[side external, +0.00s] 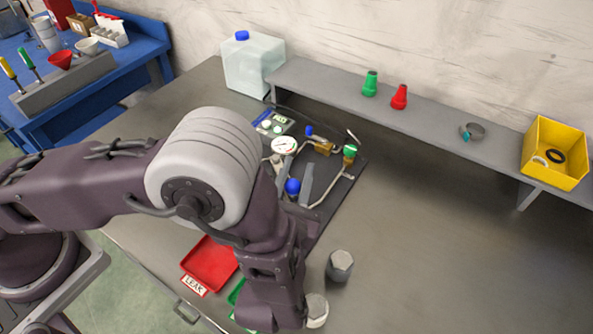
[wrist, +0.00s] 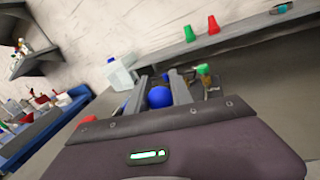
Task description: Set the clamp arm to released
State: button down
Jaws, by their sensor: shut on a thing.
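A dark fixture board (side external: 325,218) on the bench carries a round white gauge (side external: 284,145), brass fittings, a green-capped fitting (side external: 349,152) and bent metal tubing. A blue ball knob (side external: 292,186) sits on the near part of this fixture. My gripper (side external: 292,176) reaches in from the near side, with one grey finger on each side of the knob. In the wrist view my gripper (wrist: 160,86) is shut on the blue ball knob (wrist: 160,97), which lies between its fingers. The clamp arm under the knob is hidden by my wrist and fingers, so its angle cannot be told.
A red tray (side external: 210,262) marked LEAK and a partly hidden green tray lie at the front. Metal cylinders (side external: 339,266) stand near my forearm. A raised shelf (side external: 440,118) holds green and red cones and a yellow bin (side external: 556,152). The right bench is clear.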

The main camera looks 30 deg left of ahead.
jog(key=shift+y, duration=0.3)
dwell(0.6)
jog(key=shift+w+n+g+y, duration=0.9)
jog(key=shift+n+g+y, duration=0.6)
jog(key=shift+g+y, duration=0.1)
jog(key=shift+w+n+g+y, duration=0.95)
jog(key=shift+n+g+y, duration=0.55)
jog(key=shift+g+y, duration=0.1)
jog(key=shift+w+n+g+y, duration=0.9)
jog(key=shift+n+g+y, duration=0.6)
jog(key=shift+y, duration=0.1)
jog(key=shift+g, duration=0.3)
jog(key=c, duration=1.1)
grip_release()
jog(key=shift+c, duration=0.2)
notch_tip(320, 180, up, 10)
